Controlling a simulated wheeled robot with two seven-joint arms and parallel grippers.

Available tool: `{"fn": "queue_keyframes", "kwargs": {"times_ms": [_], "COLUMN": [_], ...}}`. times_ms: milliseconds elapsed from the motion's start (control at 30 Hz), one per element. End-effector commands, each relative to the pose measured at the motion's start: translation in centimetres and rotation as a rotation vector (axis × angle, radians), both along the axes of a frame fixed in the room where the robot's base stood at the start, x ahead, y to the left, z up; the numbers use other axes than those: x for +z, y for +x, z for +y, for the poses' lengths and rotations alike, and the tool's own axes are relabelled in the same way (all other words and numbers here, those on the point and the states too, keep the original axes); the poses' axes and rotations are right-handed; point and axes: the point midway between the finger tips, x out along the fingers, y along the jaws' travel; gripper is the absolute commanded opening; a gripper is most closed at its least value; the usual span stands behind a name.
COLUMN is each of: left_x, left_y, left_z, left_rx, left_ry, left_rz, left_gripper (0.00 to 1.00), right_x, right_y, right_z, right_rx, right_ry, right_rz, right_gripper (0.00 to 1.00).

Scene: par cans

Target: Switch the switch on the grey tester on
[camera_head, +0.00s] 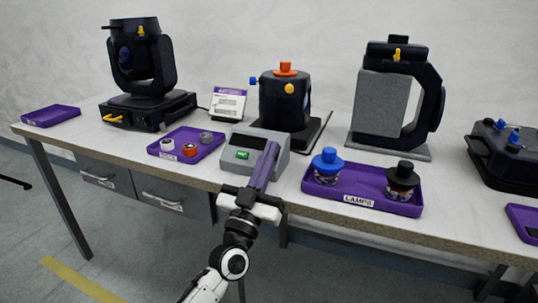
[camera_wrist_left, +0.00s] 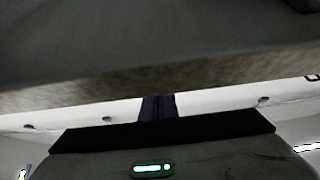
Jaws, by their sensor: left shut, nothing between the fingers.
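The grey tester (camera_head: 234,166) is a box with a sloped top near the front edge of the bench, with a lit green patch (camera_head: 242,155) on it. My left gripper (camera_head: 272,148) reaches up from below, its long purple fingers shut and empty, crossing in front of the tester's right part. I cannot tell whether the fingertips touch it. The switch is not visible; the fingers cover part of the top. The left wrist view shows the shut purple fingers (camera_wrist_left: 157,107) near the brownish bench edge (camera_wrist_left: 90,92), but no clear view of the tester. My right gripper is not in view.
A purple tray (camera_head: 178,155) with small ring-shaped parts lies left of the tester. The lamps tray (camera_head: 340,196), holding a blue-topped and a black-topped lamp, lies close on the right. A black can with an orange knob (camera_head: 284,103) stands behind. Drawers hang under the bench.

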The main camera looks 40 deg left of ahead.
Motion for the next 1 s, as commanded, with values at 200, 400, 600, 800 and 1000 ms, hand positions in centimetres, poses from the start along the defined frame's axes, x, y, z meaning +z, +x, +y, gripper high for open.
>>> {"fn": "queue_keyframes", "kwargs": {"times_ms": [200, 400, 600, 800, 1000], "left_x": [0.7, -0.2, 0.9, 3.5, 2.2], "left_y": [0.4, 0.4, 0.2, -0.4, -4.0], "left_z": [0.1, 0.1, -0.1, -0.8, -1.8], "left_rx": [0.0, 0.0, -0.002, -0.01, -0.012], "left_ry": [-0.016, -0.015, -0.014, -0.014, -0.015], "left_rz": [0.062, 0.061, 0.062, 0.063, 0.067], "left_gripper": [0.0, 0.0, 0.0, 0.0, 0.0], "right_x": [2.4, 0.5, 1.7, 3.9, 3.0], "right_y": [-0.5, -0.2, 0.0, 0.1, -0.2], "right_z": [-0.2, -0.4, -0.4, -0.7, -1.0], "right_rx": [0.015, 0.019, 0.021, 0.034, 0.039], "right_ry": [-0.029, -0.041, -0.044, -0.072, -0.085], "right_rz": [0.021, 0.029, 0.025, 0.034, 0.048], "right_gripper": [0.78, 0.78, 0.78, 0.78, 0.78]}}
